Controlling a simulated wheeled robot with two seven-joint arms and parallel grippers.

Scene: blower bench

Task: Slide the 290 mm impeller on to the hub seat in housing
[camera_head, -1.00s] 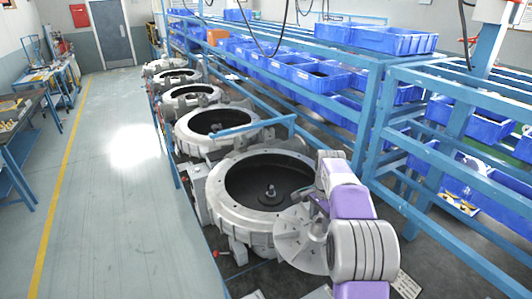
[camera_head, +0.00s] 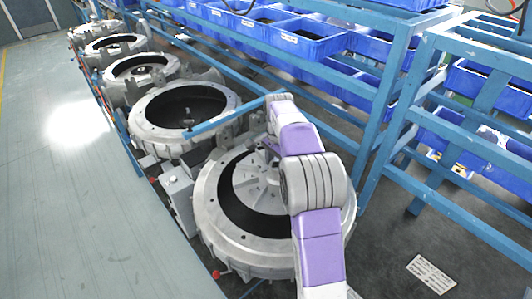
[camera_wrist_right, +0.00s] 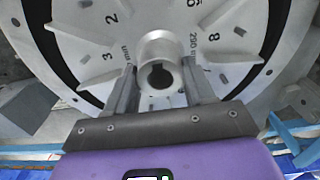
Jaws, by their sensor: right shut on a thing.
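The impeller (camera_head: 250,186) is a pale grey bladed disc inside the ring opening of the nearest housing (camera_head: 216,232), with dark housing wall showing around part of it. My right gripper (camera_head: 268,146) reaches over it from the right, partly hidden by my arm. In the right wrist view, its two fingers (camera_wrist_right: 160,88) are shut on the central boss of the impeller (camera_wrist_right: 95,45), which bears numbers and a "290 mm" mark. The boss has a keyed bore. The hub seat is hidden beneath the disc, so I cannot tell whether they touch. My left gripper is out of view.
More grey housings (camera_head: 180,108) stand in a row toward the back left. A blue bar (camera_head: 228,119) lies near the nearest ones. A blue rack with blue bins (camera_head: 305,38) runs along the right. The floor at left is clear.

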